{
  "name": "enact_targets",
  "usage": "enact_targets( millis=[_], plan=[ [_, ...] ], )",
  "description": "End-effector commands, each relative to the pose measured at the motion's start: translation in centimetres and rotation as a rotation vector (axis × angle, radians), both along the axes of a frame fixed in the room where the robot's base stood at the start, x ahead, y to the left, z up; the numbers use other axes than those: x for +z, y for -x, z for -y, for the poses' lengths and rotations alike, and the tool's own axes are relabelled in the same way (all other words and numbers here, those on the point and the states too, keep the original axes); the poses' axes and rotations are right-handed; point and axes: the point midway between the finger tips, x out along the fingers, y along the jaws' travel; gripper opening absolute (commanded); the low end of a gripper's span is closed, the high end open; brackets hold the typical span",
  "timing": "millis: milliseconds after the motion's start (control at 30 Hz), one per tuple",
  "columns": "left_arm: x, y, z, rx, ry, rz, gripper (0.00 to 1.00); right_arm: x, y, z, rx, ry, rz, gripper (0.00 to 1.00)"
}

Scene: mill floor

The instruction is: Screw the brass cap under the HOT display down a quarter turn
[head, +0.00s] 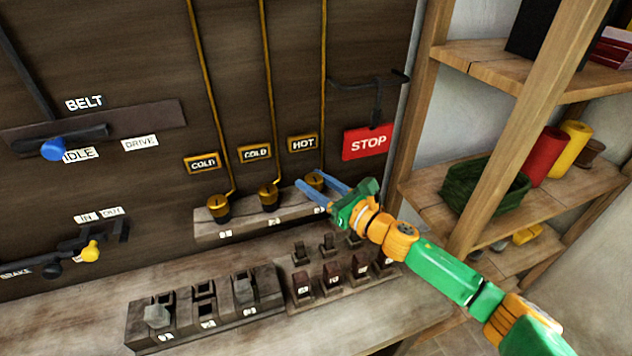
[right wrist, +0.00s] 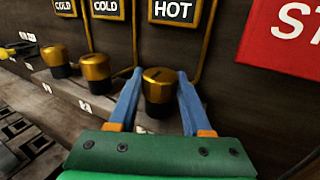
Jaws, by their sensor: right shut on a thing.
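The HOT display (head: 303,143) is a dark plate with white letters and a brass frame on the wall panel. It also shows in the right wrist view (right wrist: 173,11). Below it stands the brass cap (right wrist: 159,86), upright on a dark base, with a dark slot in its top. In the head view the cap (head: 315,181) is partly hidden by my fingers. My right gripper (right wrist: 160,74) is shut on this cap, with one blue finger on each side. The left gripper is not in view.
Two similar brass caps (head: 268,194) (head: 218,205) stand to the left under COLD displays (head: 255,152) (head: 203,163). A red STOP sign (head: 368,142) and a dark lever are at the right. Switch blocks (head: 205,308) sit in front on the bench. A wooden shelf (head: 488,62) stands further right.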

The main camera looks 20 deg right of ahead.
Motion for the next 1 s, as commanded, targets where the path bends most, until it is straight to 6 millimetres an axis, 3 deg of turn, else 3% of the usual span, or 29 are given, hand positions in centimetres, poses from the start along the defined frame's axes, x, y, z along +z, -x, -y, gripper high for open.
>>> enact_targets(
  millis=[600, 1000],
  plan=[
    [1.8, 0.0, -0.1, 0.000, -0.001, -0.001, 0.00, 0.2, 0.0, -0.3, -0.506, -0.010, -0.001, 0.00],
    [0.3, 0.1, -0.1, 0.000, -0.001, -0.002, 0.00, -0.2, 0.0, -0.3, -0.880, -0.008, 0.001, 0.00]
  ],
)
